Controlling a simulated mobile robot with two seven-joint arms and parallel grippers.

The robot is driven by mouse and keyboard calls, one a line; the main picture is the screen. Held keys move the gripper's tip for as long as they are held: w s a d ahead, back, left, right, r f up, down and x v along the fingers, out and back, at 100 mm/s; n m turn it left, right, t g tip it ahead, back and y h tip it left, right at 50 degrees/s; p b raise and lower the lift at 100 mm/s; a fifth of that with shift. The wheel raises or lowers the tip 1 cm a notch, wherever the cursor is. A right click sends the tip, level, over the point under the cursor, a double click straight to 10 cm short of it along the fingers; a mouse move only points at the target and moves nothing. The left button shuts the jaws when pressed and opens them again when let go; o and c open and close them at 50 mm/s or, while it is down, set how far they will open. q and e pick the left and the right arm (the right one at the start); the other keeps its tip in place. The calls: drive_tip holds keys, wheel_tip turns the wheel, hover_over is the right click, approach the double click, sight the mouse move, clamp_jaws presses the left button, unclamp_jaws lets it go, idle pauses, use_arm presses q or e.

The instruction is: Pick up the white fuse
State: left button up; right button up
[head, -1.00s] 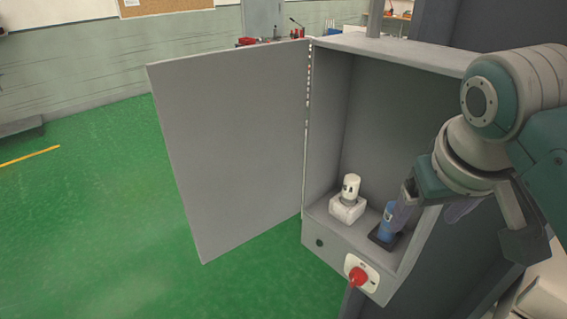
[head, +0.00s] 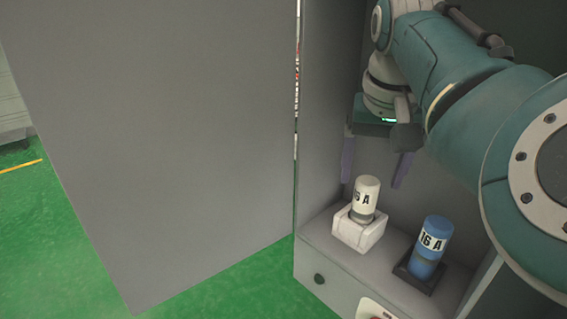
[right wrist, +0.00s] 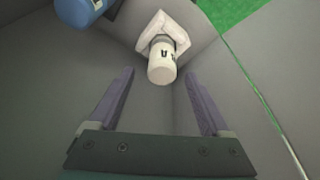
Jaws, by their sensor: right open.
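The white fuse (head: 366,194), marked 16 A, stands upright in a white holder (head: 349,237) on the floor of the open grey cabinet. My right gripper (head: 372,172) is inside the cabinet, pointing down, just above and behind the white fuse. Its two purple fingers are open and empty. In the right wrist view the white fuse (right wrist: 161,62) lies ahead, beyond the fingertips of the right gripper (right wrist: 165,85) and roughly between their lines. My left gripper is not in view.
A blue fuse (head: 433,243), also marked 16 A, stands in a black holder (head: 410,272) to the right of the white one. The cabinet door (head: 160,120) is swung open to the left. The cabinet wall (head: 322,120) stands close left of the gripper. Green floor (head: 60,235) is clear.

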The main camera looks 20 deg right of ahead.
sight(365, 194)
drive_tip(key=shift+f, duration=0.7)
drive_tip(key=shift+b+x, duration=0.3)
drive_tip(key=shift+x, duration=1.85)
drive_tip(key=shift+w, duration=0.15)
drive_tip(key=shift+c, duration=0.4)
clamp_jaws()
